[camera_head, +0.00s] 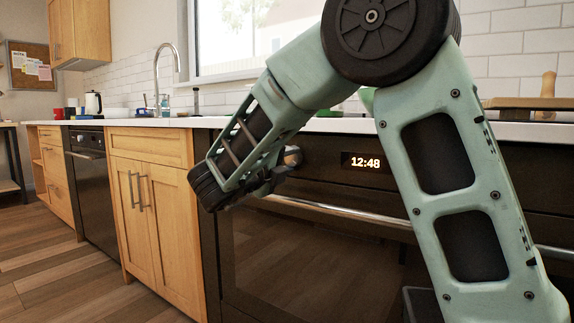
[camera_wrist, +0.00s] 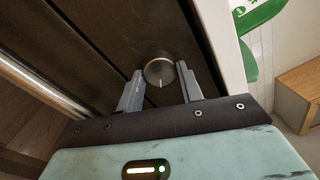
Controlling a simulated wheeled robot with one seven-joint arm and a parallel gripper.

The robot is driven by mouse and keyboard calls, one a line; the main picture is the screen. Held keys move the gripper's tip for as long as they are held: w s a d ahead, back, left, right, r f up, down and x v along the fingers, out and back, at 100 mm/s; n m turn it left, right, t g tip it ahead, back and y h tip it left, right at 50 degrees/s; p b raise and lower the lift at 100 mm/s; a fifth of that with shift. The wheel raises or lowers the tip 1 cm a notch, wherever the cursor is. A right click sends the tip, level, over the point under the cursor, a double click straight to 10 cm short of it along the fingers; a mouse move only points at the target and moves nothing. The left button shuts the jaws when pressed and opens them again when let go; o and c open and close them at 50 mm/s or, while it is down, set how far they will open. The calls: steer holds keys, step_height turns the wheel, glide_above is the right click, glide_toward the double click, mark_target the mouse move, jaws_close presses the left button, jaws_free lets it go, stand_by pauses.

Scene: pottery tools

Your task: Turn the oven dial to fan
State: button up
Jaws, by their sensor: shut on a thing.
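The oven dial (camera_wrist: 159,69) is a round metal knob on the dark oven front, seen between my fingers in the wrist view. A pale mark on its face points toward the bottom of that picture. The dial also shows in the head view (camera_head: 292,156), just beyond my gripper (camera_head: 275,178). My gripper (camera_wrist: 160,76) has one finger on each side of the dial and is shut on it. The oven (camera_head: 310,245) has a lit clock (camera_head: 365,162) reading 12:48. Any printed symbols around the dial cannot be made out.
The oven door handle (camera_head: 340,214) runs across just below my gripper. The white countertop edge (camera_head: 215,122) lies above the oven front. Wooden cabinets (camera_head: 155,185) stand to the left. A green object (camera_wrist: 262,22) shows beside the counter edge in the wrist view.

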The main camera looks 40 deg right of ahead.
steer(key=shift+f, duration=0.1)
steer(key=o, duration=1)
steer(key=p+v, duration=0.4)
steer(key=v, duration=1.3)
steer(key=shift+a+f, duration=0.1)
steer(key=shift+a, duration=0.15)
